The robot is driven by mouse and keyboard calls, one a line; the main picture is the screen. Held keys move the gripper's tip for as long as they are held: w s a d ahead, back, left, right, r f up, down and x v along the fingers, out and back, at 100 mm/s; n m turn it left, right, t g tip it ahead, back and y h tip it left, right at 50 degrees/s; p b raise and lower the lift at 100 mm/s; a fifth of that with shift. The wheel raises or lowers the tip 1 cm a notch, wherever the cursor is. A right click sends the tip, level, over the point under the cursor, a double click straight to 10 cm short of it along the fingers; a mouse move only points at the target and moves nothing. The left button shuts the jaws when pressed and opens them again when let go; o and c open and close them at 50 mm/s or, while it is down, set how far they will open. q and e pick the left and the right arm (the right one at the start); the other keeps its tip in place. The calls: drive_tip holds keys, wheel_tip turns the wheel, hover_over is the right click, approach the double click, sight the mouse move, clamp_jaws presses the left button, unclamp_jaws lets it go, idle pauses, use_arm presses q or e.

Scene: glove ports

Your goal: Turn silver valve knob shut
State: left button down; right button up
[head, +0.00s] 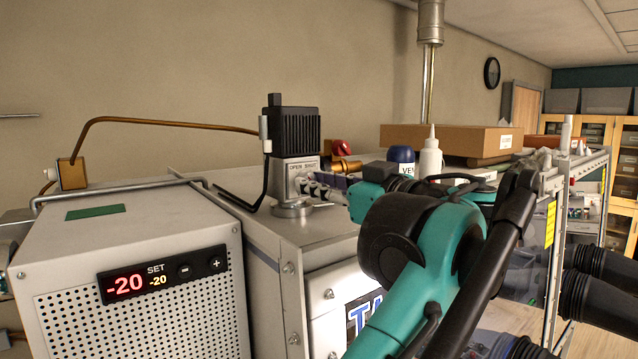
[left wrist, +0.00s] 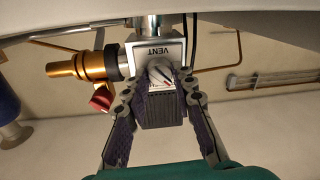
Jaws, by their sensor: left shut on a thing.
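The valve is a silver block (head: 296,168) with a black ribbed box (head: 292,130) on top and an OPEN SHUT label on its face. In the left wrist view its block (left wrist: 152,53) reads VENT. My left gripper (head: 318,188) reaches it from the right and is shut on the silver knob at the block's front. In the left wrist view the knob (left wrist: 160,72) shows between the fingertips; the fingers partly hide it, so I cannot read its angle. My right gripper is not in view.
A brass fitting (head: 346,165) and a red knob (head: 341,147) sit just right of the valve. A chiller (head: 170,215) reading -20 stands at left. A white bottle (head: 430,160), a blue-capped bottle (head: 401,156) and a cardboard box (head: 440,140) stand behind my arm.

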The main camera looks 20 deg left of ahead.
use_arm(q)
drive_tip(key=m+p, duration=0.1)
drive_tip(key=m, duration=0.3)
drive_tip(key=m+p, duration=0.1)
drive_tip(key=m, duration=0.4)
drive_tip(key=shift+t, duration=0.4)
drive_tip(key=m, duration=0.4)
drive_tip(key=shift+m, duration=0.4)
drive_tip(key=shift+f+m+t+p, duration=0.1)
drive_tip(key=shift+m+t+p, duration=0.35)
drive_tip(key=shift+m, duration=1.95)
drive_tip(key=c, duration=1.2)
unclamp_jaws()
drive_tip(key=shift+a, duration=0.1)
